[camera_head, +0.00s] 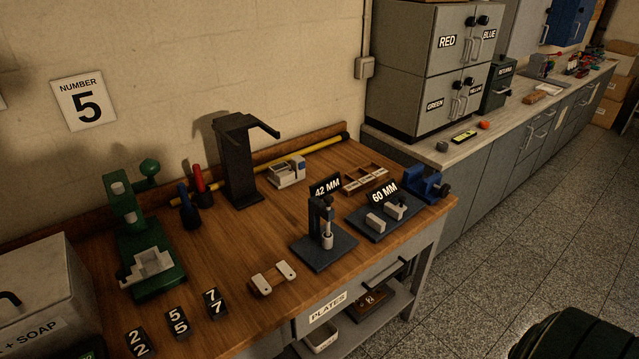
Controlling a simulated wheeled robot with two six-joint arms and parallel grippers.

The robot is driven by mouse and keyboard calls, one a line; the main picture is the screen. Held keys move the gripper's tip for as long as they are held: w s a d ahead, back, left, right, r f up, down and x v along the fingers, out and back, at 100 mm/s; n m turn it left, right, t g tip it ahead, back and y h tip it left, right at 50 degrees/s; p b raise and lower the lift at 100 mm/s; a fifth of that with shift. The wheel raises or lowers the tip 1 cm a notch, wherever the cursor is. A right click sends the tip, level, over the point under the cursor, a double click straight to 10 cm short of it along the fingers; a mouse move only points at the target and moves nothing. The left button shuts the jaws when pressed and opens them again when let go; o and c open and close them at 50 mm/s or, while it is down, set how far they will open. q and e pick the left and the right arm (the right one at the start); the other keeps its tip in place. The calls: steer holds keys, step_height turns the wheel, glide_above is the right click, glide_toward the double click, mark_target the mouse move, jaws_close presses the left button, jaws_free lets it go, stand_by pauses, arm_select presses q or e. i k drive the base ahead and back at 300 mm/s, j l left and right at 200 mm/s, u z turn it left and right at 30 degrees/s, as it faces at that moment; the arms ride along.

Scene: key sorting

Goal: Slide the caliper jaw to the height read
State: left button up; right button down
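A dark plate with a "60 MM" sign (384,192) stands at the right of the wooden bench. Two pale upright blocks on it, a front one (375,222) and a rear one (393,211), look like caliper jaws; a gap between them is hard to judge. To its left, a height gauge (326,222) with a dark post stands on its own dark base (322,251), with a small pale cylinder at the post's foot. Its sign (327,186) reads "42 MM". Neither of my grippers is in view.
A green press (150,245), a black stand (238,160), a blue vise (427,185) and a divided wooden tray (365,180) are on the bench. A pale bracket (272,278) and number plates (178,322) lie near the front edge. The bench middle is mostly clear.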

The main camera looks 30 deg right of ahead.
mark_target(397, 212)
steer(key=z, duration=1.55)
